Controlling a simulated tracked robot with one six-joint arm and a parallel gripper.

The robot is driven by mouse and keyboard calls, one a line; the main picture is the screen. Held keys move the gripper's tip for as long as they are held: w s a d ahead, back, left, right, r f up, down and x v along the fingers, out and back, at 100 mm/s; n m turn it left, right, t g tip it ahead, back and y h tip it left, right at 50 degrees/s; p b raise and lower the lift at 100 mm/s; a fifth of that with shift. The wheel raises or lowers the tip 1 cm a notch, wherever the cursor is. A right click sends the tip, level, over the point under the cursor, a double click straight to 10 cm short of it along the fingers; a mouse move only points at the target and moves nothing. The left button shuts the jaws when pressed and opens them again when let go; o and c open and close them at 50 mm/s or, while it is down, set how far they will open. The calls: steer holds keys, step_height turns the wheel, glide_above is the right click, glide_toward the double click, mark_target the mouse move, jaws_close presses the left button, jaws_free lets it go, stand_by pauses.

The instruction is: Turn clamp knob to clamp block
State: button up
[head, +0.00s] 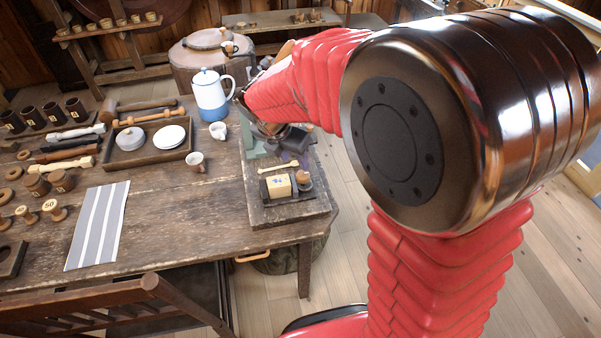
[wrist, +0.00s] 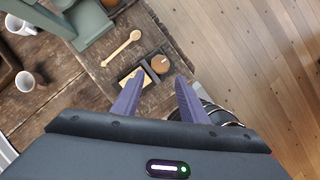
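A pale wooden block (head: 279,186) sits in a dark clamp (head: 290,200) on a board at the table's right end. The round wooden clamp knob (head: 304,179) is at the clamp's right side. In the wrist view the knob (wrist: 160,65) shows just beyond and between my fingertips, with the block (wrist: 152,77) partly hidden by the left finger. My gripper (wrist: 160,80) is open, its two purple fingers apart with nothing between them. In the head view my gripper (head: 291,150) is above and behind the clamp, partly hidden by my arm.
A wooden spoon (head: 279,167) lies behind the block. A green metal stand (head: 252,143) is left of my gripper. A white and blue pot (head: 210,95) and small cups stand further left. The table edge is close on the right.

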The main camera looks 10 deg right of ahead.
mark_target(302, 174)
steer(key=x, duration=1)
steer(key=shift+f, duration=0.2)
steer(key=shift+c, duration=0.4)
